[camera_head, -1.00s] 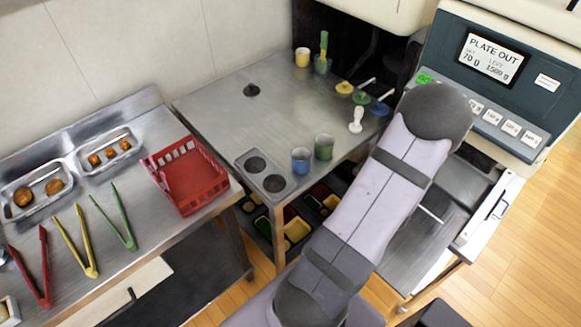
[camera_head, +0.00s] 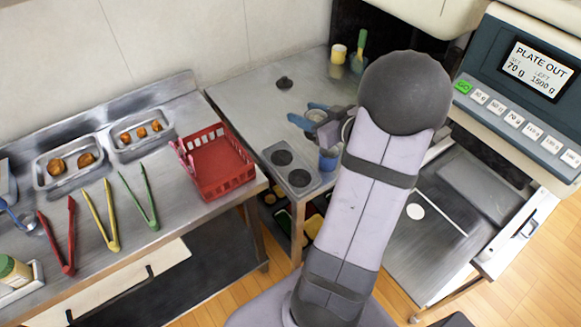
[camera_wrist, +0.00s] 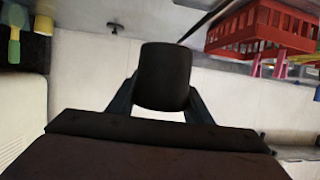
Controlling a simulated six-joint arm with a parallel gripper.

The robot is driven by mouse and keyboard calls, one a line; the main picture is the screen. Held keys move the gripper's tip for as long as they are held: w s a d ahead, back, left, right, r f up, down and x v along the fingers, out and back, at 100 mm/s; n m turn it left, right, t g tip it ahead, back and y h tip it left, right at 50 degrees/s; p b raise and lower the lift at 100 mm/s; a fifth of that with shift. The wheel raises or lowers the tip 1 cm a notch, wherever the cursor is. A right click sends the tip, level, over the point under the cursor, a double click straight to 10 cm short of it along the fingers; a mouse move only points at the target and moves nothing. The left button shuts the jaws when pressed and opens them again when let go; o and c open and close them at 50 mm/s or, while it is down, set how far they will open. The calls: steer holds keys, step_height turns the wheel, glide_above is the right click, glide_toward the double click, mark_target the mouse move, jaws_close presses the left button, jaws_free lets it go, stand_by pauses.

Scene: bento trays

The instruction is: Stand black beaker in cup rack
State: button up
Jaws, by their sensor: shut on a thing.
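My gripper (camera_head: 311,114) is above the steel counter, with its blue fingers pointing left in the head view. In the wrist view my gripper (camera_wrist: 163,100) is shut on the black beaker (camera_wrist: 165,75), one finger on each side. In the head view I cannot make out the beaker clearly. The grey cup rack (camera_head: 291,168) has two dark round wells. It lies at the counter's front left corner, below and left of my gripper in the picture. The beaker is apart from the rack.
A blue cup (camera_head: 328,160) stands right beside the rack, partly hidden by my arm. A small black knob (camera_head: 284,82), a yellow cup (camera_head: 338,54) and a green-handled brush (camera_head: 359,45) are farther back. A red basket (camera_head: 215,162) stands on the left table, near tongs.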

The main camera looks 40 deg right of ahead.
steer(key=s+a+f+n+y, duration=0.2)
steer(key=a+y, duration=0.1)
steer(key=a, duration=0.3)
steer(key=shift+a+f+n+g, duration=0.3)
steer(key=shift+a+f+n, duration=0.1)
steer(key=shift+f, duration=5)
steer(key=shift+f+b, duration=0.25)
steer(key=shift+b, duration=0.05)
steer(key=o, duration=1.1)
steer(key=shift+r, duration=0.15)
